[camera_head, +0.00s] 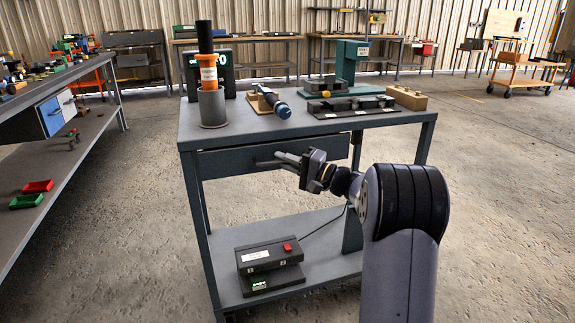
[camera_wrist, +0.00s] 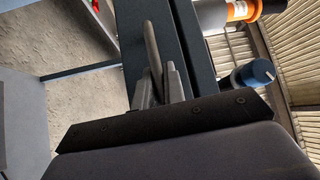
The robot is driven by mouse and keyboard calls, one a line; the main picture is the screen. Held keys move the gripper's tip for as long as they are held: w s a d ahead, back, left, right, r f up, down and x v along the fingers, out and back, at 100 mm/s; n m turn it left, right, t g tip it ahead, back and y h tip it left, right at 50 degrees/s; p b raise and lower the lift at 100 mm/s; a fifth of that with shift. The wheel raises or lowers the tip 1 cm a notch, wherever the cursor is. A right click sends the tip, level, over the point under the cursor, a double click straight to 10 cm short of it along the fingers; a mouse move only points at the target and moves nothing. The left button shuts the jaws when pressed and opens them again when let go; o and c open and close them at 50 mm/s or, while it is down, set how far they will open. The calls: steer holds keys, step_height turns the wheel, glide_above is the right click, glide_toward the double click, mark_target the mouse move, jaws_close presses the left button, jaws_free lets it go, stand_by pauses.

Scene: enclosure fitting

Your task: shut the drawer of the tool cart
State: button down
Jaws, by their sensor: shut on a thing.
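The grey tool cart (camera_head: 187,128) stands in the middle of the head view. Its dark drawer (camera_head: 228,160) sits just under the top, and its front looks close to the cart's front edge; I cannot tell exactly how far out it stands. My gripper (camera_head: 281,159) is at the drawer front, shut on the drawer handle (camera_head: 262,164). In the wrist view the handle (camera_wrist: 151,42) runs as a pale bar between the fingers of my gripper (camera_wrist: 156,78), beside the dark drawer front (camera_wrist: 132,35). The gripped part of the handle is partly hidden by the fingers.
On the cart top stand an orange-labelled cylinder (camera_head: 208,75), a blue-ended tool (camera_head: 277,105), a green press (camera_head: 346,65) and a wooden block (camera_head: 407,97). A box with a red button (camera_head: 266,255) is on the lower shelf. A bench (camera_head: 60,75) stands left; open floor lies right.

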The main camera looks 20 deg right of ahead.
steer(key=shift+w+r, duration=0.1)
steer(key=shift+w, duration=0.1)
steer(key=c, duration=1.8)
jaws_free()
steer(key=shift+o, duration=0.2)
steer(key=shift+d, duration=0.1)
steer(key=shift+s+d+f, duration=0.2)
steer(key=shift+d, duration=0.05)
steer(key=p+v, duration=0.2)
steer(key=v, duration=0.8)
steer(key=shift+r, duration=0.2)
